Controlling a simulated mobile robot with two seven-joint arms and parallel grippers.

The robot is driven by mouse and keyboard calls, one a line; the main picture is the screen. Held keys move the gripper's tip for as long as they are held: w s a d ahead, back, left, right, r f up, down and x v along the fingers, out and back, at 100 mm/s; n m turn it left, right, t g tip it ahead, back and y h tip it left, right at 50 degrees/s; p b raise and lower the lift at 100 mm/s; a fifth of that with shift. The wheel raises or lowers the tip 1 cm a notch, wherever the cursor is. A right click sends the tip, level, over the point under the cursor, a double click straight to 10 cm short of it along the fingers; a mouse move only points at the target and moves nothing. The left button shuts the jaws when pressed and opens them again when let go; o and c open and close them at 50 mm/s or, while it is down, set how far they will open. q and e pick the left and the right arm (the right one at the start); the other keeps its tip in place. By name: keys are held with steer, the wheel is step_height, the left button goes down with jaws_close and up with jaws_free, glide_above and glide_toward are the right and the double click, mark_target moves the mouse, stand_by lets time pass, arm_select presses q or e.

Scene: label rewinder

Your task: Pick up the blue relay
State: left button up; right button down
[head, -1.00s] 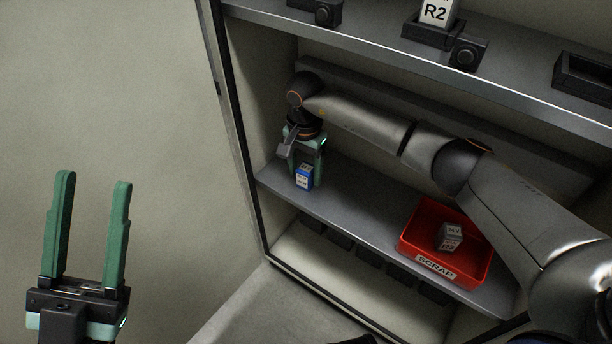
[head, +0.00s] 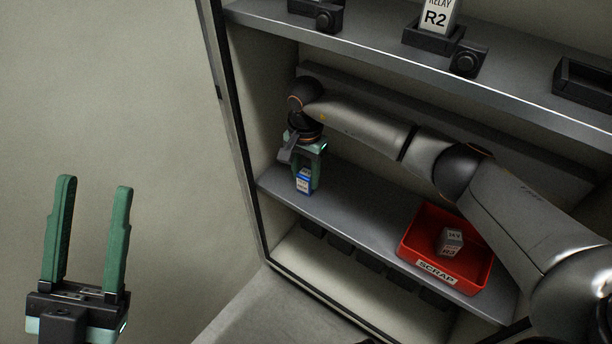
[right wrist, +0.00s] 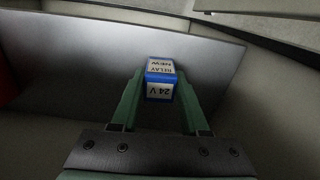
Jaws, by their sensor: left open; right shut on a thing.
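The blue relay (head: 304,182) is a small blue block with white labels at the left end of the lower shelf (head: 345,212). My right gripper (head: 306,180) points down and is shut on it. In the right wrist view the relay (right wrist: 160,82) sits between the green fingers, with labels reading "RELAY NEW" and "24 V". I cannot tell whether its bottom touches the shelf. My left gripper (head: 88,240) is open and empty, upright at the lower left, away from the cabinet.
A red bin (head: 481,277) marked SCRAP holds a grey relay (head: 450,241) on the same shelf. The upper shelf bears a black socket (head: 425,37) with a relay marked R2 (head: 436,14) and another black holder (head: 585,85). The cabinet's left wall is close to my right gripper.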

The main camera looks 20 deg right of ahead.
mark_target(305, 174)
steer(key=shift+s+a+r+p, duration=0.15)
steer(key=shift+r+p, duration=0.25)
steer(key=shift+r, duration=0.25)
step_height(305, 174, up, 6)
steer(key=shift+r+p, duration=0.1)
steer(key=shift+p, duration=0.95)
arm_select(q)
steer(key=shift+m, duration=0.5)
steer(key=r+p, duration=0.1)
steer(key=r, duration=0.3)
steer(key=r+p, duration=0.1)
steer(key=shift+s+a+r+p, duration=0.1)
steer(key=shift+a+r+p, duration=0.2)
steer(key=shift+r, duration=0.1)
arm_select(e)
steer(key=s+a, duration=1.2)
steer(key=a, duration=0.3)
steer(key=shift+a+f, duration=0.2)
steer(key=shift+f, duration=0.1)
arm_select(q)
steer(key=shift+d, duration=0.1)
arm_select(e)
steer(key=shift+d, duration=0.15)
